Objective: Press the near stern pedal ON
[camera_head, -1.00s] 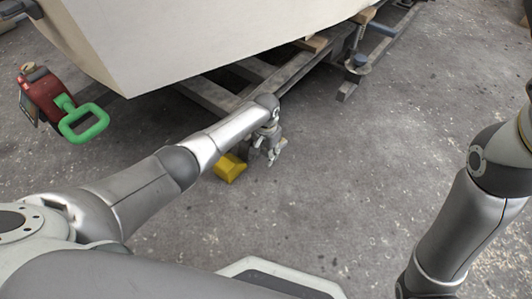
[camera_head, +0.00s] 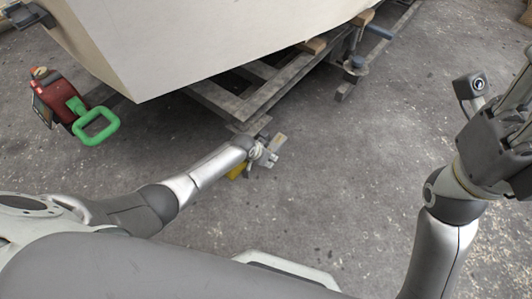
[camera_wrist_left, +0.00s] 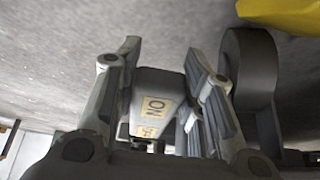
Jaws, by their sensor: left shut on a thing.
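In the left wrist view, a dark grey pedal block (camera_wrist_left: 155,88) bears a pale label with upside-down letters that read ON, with a second small label under it. My left gripper (camera_wrist_left: 163,55) has a finger on each side of this block and is shut on it. In the head view, my left gripper (camera_head: 272,150) is low over the floor, near the boat stand. A yellow piece (camera_head: 237,171) lies beside it, partly hidden by my arm; yellow also shows in the left wrist view (camera_wrist_left: 285,14). My right gripper (camera_head: 500,140) is raised at the right edge, its jaw gap unclear.
The pale hull (camera_head: 200,45) hangs over the metal stand (camera_head: 235,100) at the back. A red device with a green loop handle (camera_head: 97,127) stands at the left. In the left wrist view, a dark curved bar (camera_wrist_left: 250,75) is right of the fingers. The middle floor is clear.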

